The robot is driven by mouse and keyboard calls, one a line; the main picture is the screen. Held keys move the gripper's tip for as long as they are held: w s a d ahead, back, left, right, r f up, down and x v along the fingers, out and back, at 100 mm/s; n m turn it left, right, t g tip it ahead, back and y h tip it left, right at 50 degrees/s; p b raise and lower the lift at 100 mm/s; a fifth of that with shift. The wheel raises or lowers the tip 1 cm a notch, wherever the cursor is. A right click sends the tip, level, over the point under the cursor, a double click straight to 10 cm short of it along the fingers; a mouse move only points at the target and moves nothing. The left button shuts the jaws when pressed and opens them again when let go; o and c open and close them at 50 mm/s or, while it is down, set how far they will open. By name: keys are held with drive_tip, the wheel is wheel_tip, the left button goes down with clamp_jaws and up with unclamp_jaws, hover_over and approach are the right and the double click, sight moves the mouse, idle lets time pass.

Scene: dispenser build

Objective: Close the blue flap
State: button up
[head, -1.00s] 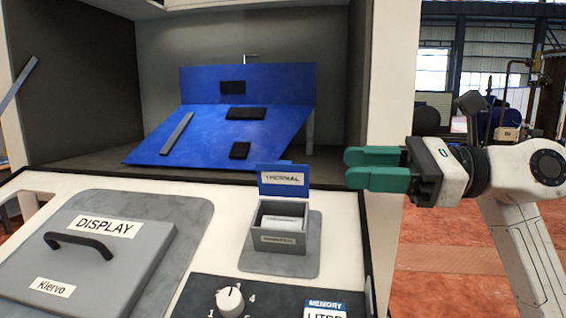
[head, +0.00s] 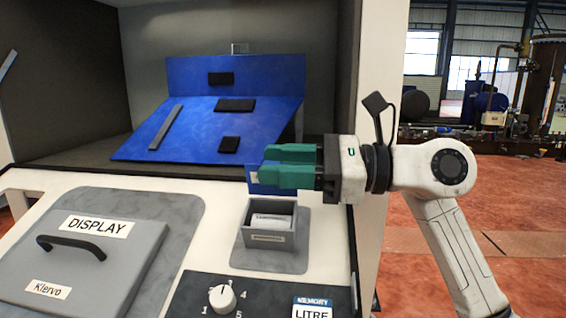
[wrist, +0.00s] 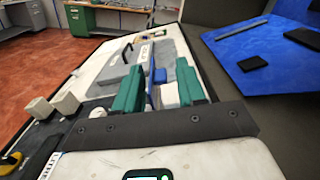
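The blue flap (head: 253,181) stands raised at the back of a small grey box (head: 268,240) on the white counter. In the head view my gripper's green fingers (head: 275,165) cover most of it, and its THERMAL label is largely hidden. In the wrist view the blue flap (wrist: 159,76) shows between the two fingers (wrist: 158,82), which are apart with a gap. My gripper is open and holds nothing that I can see. The box is open at the top, with a white labelled piece (head: 272,221) inside. I cannot tell whether a finger touches the flap.
A grey DISPLAY lid (head: 95,250) with a black handle lies left of the box. A numbered knob (head: 222,298) is in front. A large blue panel (head: 190,125) with dark blocks stands behind in the cabinet. The cabinet's white post (head: 370,90) rises behind my gripper.

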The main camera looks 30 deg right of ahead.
sight(279, 230)
clamp_jaws()
